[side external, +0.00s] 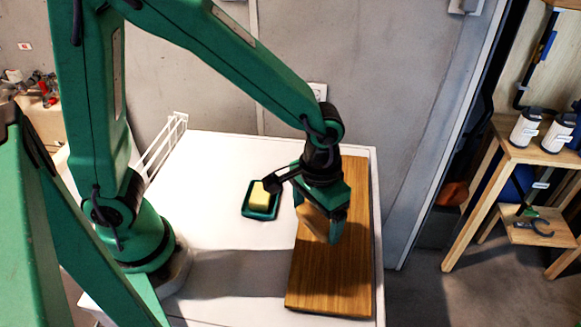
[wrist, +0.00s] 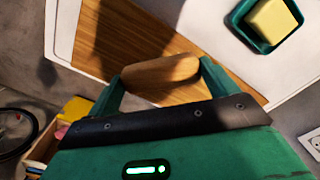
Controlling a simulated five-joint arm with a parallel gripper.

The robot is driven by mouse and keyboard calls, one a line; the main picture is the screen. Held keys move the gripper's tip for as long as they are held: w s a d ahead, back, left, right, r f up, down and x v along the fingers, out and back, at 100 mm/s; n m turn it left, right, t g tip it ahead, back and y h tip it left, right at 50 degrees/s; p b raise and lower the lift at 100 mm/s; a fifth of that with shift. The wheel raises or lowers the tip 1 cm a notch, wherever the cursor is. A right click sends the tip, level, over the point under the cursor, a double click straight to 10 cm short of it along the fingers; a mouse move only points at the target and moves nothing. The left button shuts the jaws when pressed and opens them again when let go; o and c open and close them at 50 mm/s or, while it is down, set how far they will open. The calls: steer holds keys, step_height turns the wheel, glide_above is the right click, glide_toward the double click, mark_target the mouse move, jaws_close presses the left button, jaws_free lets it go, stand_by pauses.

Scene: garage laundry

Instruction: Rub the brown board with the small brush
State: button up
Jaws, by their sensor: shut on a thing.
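The brown board (side external: 332,275) lies flat along the right side of the white table top. It also shows in the wrist view (wrist: 150,45), running across the upper left. My gripper (side external: 322,228) is over the board and shut on the small brush (side external: 314,222), with a finger at each end of it. In the wrist view the brush's wooden body (wrist: 160,72) spans between the two green fingers. Its underside is hidden, so I cannot tell whether it touches the board.
A green dish (side external: 262,212) with a yellow sponge (side external: 260,195) sits left of the board. The white table top (side external: 215,175) is clear around the dish. A wall stands behind the table. A wooden shelf (side external: 505,150) with white containers (side external: 526,128) stands off to the right.

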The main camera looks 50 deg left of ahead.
steer(key=shift+r, duration=1.25)
steer(key=shift+a, duration=0.1)
